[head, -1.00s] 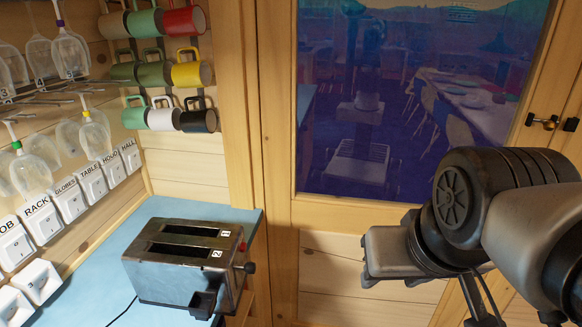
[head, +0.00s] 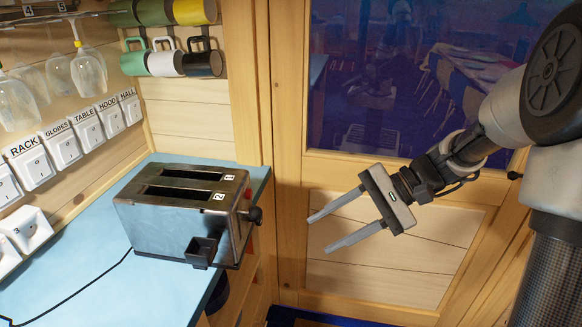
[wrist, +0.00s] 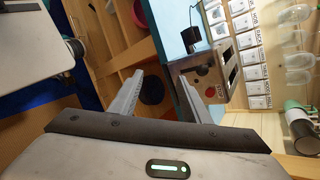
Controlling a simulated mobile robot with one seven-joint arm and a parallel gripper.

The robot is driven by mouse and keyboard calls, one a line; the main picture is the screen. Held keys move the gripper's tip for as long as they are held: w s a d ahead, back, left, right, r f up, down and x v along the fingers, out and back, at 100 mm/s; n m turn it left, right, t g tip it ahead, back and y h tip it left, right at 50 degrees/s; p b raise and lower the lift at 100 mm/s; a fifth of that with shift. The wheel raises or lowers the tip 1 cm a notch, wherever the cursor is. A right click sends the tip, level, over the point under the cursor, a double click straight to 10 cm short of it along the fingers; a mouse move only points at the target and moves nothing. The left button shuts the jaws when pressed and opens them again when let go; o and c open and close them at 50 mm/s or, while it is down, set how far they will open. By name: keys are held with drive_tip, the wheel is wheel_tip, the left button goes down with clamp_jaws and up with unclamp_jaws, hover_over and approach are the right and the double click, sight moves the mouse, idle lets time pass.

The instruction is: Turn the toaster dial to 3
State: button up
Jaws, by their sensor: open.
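The metal toaster (head: 165,228) stands on the blue counter, with two slots on top tagged 1 and 2. A dark knob (head: 255,214) sticks out of its right end; I take it for the dial, but its setting cannot be read. A black lever (head: 201,250) is on the long front side. My gripper (head: 317,235) is open and empty, to the right of the toaster and apart from it, fingers pointing left toward the knob end. In the wrist view, the toaster (wrist: 228,60) is beyond the right finger of my gripper (wrist: 160,75).
The blue counter (head: 95,262) carries a black cord on the left. Labelled wall switches (head: 85,125) and hanging glasses (head: 88,70) are at the left. Mugs (head: 163,60) hang behind the toaster. A wood-framed glass door (head: 400,90) stands behind my gripper.

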drive_tip(key=w+d+f+m+t+y+b, duration=0.35)
drive_tip(key=w+f+y, duration=0.35)
drive_tip(key=w+f, duration=0.25)
drive_tip(key=w+a+b, duration=0.1)
drive_tip(key=a+b, duration=0.1)
drive_tip(key=a, duration=1.6)
drive_tip(key=shift+w+m, duration=0.25)
drive_tip(key=shift+m, duration=0.1)
drive_tip(key=shift+r, duration=0.1)
drive_tip(key=c, duration=1)
